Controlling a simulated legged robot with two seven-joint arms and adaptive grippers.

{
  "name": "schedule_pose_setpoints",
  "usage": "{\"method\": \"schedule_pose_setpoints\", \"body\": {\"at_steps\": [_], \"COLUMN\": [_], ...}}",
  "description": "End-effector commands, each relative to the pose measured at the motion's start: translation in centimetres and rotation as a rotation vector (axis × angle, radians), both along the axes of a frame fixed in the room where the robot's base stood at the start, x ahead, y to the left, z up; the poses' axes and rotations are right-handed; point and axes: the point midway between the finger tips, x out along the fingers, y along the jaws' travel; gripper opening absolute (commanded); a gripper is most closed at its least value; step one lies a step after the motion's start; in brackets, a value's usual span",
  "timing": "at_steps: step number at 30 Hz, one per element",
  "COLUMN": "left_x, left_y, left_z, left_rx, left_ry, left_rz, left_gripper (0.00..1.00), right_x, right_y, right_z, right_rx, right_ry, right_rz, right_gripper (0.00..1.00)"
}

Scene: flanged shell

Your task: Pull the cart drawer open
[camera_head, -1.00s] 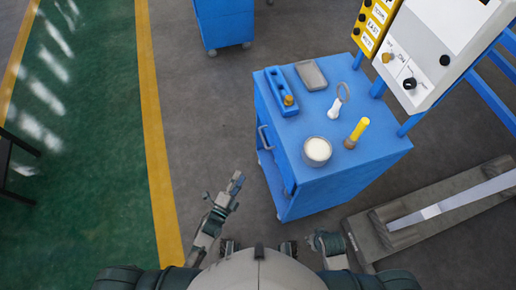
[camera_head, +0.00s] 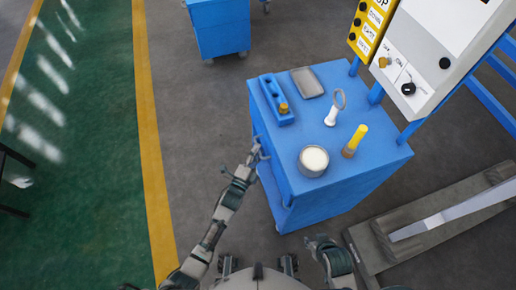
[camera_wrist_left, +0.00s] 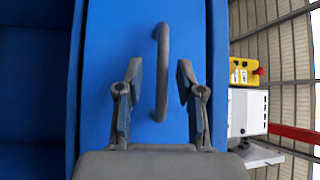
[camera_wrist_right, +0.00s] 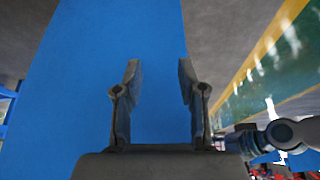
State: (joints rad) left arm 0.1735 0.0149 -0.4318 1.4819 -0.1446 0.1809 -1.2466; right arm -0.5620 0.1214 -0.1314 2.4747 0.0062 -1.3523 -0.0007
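The blue cart (camera_head: 330,190) stands right of centre in the head view, its drawer side facing left. In the left wrist view the blue drawer front (camera_wrist_left: 105,45) fills the middle and carries a dark grey bar handle (camera_wrist_left: 162,72). My left gripper (camera_wrist_left: 158,75) is open, with one finger on each side of the handle and a gap to it; I see no contact. In the head view the left gripper (camera_head: 254,155) is at the cart's left side. My right gripper (camera_wrist_right: 157,72) is open and empty, facing a plain blue cart surface (camera_wrist_right: 105,60).
On the cart top are a blue holder (camera_head: 277,100), a grey tray (camera_head: 307,82), a magnifier-like tool (camera_head: 335,108), a yellow-handled tool (camera_head: 355,140) and a jar (camera_head: 313,160). A control panel (camera_head: 432,50) stands behind. Grey floor left of the cart is clear.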

Motion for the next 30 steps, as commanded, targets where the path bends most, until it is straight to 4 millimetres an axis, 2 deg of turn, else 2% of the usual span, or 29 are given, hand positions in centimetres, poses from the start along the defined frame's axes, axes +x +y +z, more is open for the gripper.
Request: {"method": "schedule_pose_setpoints", "body": {"at_steps": [4, 13, 14, 18, 30], "left_x": [1.09, 1.33, 1.33, 1.32, 1.13], "left_y": [-0.39, -0.33, -0.37, -0.51, -0.38], "left_z": [0.11, 0.2, 0.2, 0.2, 0.19], "left_rx": [-0.001, -0.002, -0.002, -0.001, 0.0], "left_ry": [0.0, 0.0, 0.0, 0.0, 0.002], "left_rz": [0.0, 0.001, 0.001, 0.0, -0.002], "left_gripper": [0.37, 0.37, 0.35, 0.0, 0.0], "right_x": [0.75, 1.0, 1.04, 1.06, 0.89], "right_y": [0.4, 0.67, 0.59, 0.45, 0.4], "right_z": [0.08, 0.23, 0.19, 0.16, 0.3], "right_rx": [0.008, 0.013, 0.012, 0.01, 0.008], "right_ry": [-0.038, -0.049, -0.049, -0.049, -0.039], "right_rz": [0.002, 0.003, 0.003, 0.002, 0.002], "right_gripper": [0.4, 0.4, 0.4, 0.4, 0.4]}}
